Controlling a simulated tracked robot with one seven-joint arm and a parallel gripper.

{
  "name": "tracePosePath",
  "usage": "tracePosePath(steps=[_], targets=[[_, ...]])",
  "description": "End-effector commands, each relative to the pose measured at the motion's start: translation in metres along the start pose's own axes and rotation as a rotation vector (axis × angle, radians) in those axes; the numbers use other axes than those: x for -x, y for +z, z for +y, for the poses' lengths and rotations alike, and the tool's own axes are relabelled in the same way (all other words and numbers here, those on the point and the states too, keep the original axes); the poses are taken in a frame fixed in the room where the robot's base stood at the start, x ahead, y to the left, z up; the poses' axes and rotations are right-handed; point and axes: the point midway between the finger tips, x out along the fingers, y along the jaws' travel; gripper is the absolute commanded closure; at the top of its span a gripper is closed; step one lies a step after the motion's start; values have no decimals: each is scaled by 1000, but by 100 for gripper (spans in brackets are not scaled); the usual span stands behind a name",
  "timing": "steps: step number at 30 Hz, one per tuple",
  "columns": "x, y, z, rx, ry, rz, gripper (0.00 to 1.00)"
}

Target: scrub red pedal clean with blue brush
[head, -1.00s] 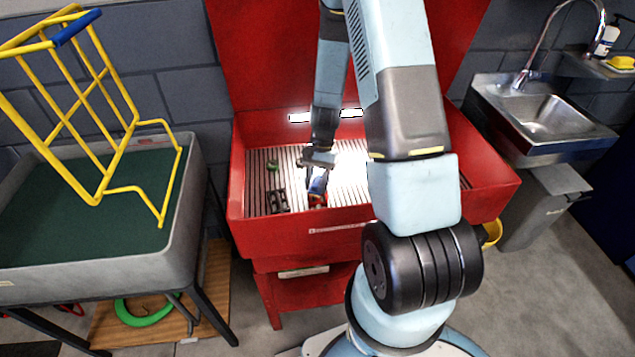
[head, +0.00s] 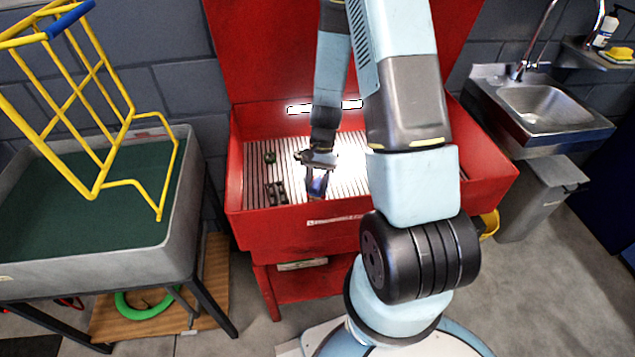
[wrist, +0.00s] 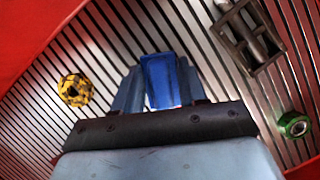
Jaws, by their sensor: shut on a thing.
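My gripper (head: 317,168) points down over the slatted floor of the red wash bench and is shut on the blue brush (head: 318,184). In the wrist view the blue brush (wrist: 160,78) sits between the two fingers, and its far end is hidden. I cannot make out a red pedal in either current view. A dark grey pedal (head: 277,192) lies on the slats to the left of the brush; it also shows at the top right of the wrist view (wrist: 248,36).
A small green part (head: 269,157) lies behind the dark pedal. A yellow-and-black part (wrist: 75,90) lies on the slats in the wrist view. The red bench's raised walls (head: 330,215) surround the slats. A grey tub (head: 190,200) with a yellow rack stands left; a steel sink (head: 540,110) stands right.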

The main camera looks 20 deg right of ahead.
Motion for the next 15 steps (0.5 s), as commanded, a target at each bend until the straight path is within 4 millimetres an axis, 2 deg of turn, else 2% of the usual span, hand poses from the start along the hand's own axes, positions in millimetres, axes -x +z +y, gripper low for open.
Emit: tracePosePath(steps=[15], targets=[[2,-6,-3,-1,-1,1,88]])
